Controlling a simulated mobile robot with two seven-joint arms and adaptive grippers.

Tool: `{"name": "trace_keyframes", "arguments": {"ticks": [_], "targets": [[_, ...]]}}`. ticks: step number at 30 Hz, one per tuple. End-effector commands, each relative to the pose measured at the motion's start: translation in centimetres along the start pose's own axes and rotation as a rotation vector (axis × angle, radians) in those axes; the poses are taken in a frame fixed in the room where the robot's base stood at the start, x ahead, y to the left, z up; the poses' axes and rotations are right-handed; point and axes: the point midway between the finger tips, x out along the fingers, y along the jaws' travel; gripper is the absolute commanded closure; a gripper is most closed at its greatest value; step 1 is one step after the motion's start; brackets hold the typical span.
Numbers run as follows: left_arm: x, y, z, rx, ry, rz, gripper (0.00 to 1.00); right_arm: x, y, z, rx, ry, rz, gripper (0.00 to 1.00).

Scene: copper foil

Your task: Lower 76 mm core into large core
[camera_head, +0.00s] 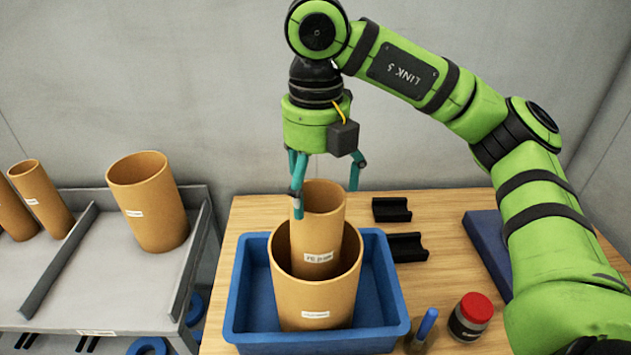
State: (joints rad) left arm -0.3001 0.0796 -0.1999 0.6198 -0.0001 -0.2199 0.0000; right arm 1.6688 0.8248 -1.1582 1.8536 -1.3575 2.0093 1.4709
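The 76 mm core (322,230) is a narrow brown cardboard tube with a white label. It stands upright inside the wider large core (312,303), with its upper part above the rim. Its lower end is hidden, so I cannot tell whether it touches the bottom. The large core stands in a blue tray (245,300) on the wooden table. My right gripper (327,200) points down over the narrow core, its teal fingers on either side of the top. The fingers look spread, with a small gap at the right side. My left gripper is not in view.
A grey cart (110,285) at left holds another wide brown tube (148,203) and narrower tubes (42,198). Black cradles (405,247) lie behind the tray's right side. A red-lidded jar (470,318) and a blue-capped marker (424,328) stand right of the tray.

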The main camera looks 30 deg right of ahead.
Motion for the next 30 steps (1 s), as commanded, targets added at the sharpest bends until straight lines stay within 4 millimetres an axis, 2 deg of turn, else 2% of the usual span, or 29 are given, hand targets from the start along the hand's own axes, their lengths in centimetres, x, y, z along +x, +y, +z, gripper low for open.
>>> {"name": "trace_keyframes", "arguments": {"ticks": [9, 14, 30], "targets": [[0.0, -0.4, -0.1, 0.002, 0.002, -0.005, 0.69, 0.0, 0.0, 0.0, 0.000, 0.001, -0.001, 0.00], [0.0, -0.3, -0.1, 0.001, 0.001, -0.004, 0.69, -0.9, 0.0, 0.0, 0.000, -0.002, 0.000, 0.00], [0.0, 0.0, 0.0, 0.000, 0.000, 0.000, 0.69, -9.8, 0.0, 0.0, 0.002, -0.005, 0.001, 0.00]]}}
